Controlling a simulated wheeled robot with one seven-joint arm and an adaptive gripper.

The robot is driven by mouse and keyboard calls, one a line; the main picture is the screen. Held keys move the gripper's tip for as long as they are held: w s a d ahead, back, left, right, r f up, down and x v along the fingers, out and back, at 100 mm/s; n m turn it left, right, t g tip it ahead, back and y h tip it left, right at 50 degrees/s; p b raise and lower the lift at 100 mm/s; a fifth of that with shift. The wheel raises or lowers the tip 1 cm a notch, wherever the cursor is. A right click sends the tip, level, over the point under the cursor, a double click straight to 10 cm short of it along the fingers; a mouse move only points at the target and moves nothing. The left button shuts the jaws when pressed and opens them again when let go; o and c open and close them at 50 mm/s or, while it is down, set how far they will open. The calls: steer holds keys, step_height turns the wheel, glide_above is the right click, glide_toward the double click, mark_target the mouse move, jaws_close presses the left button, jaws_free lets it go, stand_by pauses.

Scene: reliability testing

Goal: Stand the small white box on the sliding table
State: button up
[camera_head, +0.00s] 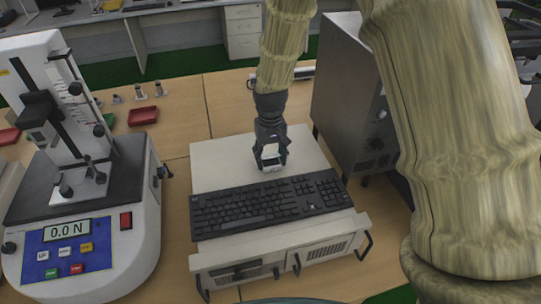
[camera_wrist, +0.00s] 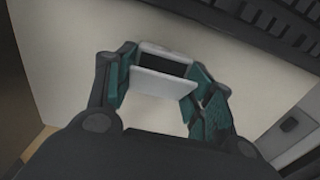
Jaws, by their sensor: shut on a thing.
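My gripper (camera_head: 271,160) is shut on the small white box (camera_head: 271,168), just behind the keyboard and low over the beige instrument case. In the wrist view the small white box (camera_wrist: 165,82) sits between the teal finger pads of my gripper (camera_wrist: 162,88), with a dark strip between two white parts. I cannot tell whether the box touches the case top. At the left a force test stand (camera_head: 130,230) reads 0.0 N. A small pale plate (camera_head: 85,188) with dark knobs lies on its base; I cannot tell whether this is the sliding table.
A black keyboard (camera_head: 262,205) lies on the front of the beige case (camera_head: 215,160). A tall grey cabinet (camera_head: 350,100) stands close to the right. Red trays (camera_head: 143,117) and several small metal parts (camera_head: 139,92) lie on the wooden table (camera_head: 180,125) behind the test stand.

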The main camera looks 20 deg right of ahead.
steer(key=shift+f, duration=0.1)
steer(key=o, duration=1.1)
